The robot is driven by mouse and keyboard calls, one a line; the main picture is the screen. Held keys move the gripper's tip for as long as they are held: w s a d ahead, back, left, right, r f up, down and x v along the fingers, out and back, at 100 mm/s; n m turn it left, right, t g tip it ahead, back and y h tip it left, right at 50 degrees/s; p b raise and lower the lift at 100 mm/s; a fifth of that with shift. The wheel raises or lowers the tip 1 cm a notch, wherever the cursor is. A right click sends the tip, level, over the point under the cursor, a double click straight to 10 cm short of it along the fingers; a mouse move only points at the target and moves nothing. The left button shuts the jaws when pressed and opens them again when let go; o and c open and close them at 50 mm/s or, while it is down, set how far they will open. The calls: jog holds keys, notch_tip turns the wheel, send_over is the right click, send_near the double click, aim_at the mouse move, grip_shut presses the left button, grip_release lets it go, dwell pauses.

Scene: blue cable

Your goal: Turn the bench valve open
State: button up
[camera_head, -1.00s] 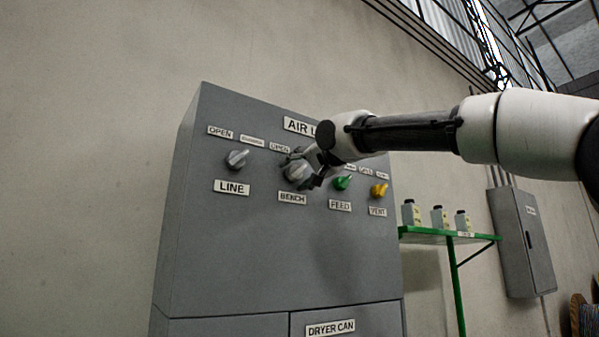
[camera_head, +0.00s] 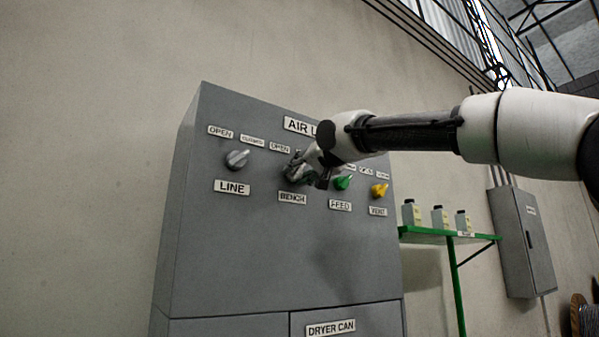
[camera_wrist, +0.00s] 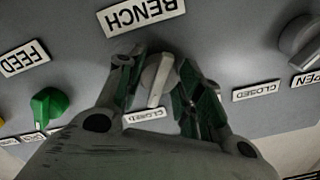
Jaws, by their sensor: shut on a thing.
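The bench valve is a grey knob (camera_wrist: 157,75) with a pale pointer, above the BENCH label (camera_head: 292,197) on the grey cabinet. In the wrist view, which is upside down, the pointer's tip is by the CLOSED label (camera_wrist: 145,114). The bench OPEN label (camera_head: 280,147) shows in the head view. My gripper (camera_head: 301,175) is at the bench knob, its fingers on either side of it. It is shut on the knob; in the wrist view (camera_wrist: 158,88) a finger contact is hard to make out. The fingers hide much of the knob in the head view.
The grey line knob (camera_head: 237,159) is left of the bench knob. The green feed knob (camera_head: 342,183) and yellow vent knob (camera_head: 380,190) are close on the right. A green shelf (camera_head: 425,236) with several small containers and a grey wall box (camera_head: 520,240) stand further right.

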jog(key=n, duration=0.4)
jog(key=shift+n, duration=0.3)
jog(key=n, duration=0.3)
jog(key=shift+w+n, duration=0.1)
jog(key=shift+n, duration=0.2)
jog(key=n, duration=0.3)
jog(key=shift+d+n, duration=0.1)
jog(key=shift+n, duration=2)
jog(key=o, duration=1)
jog(key=shift+o, duration=0.2)
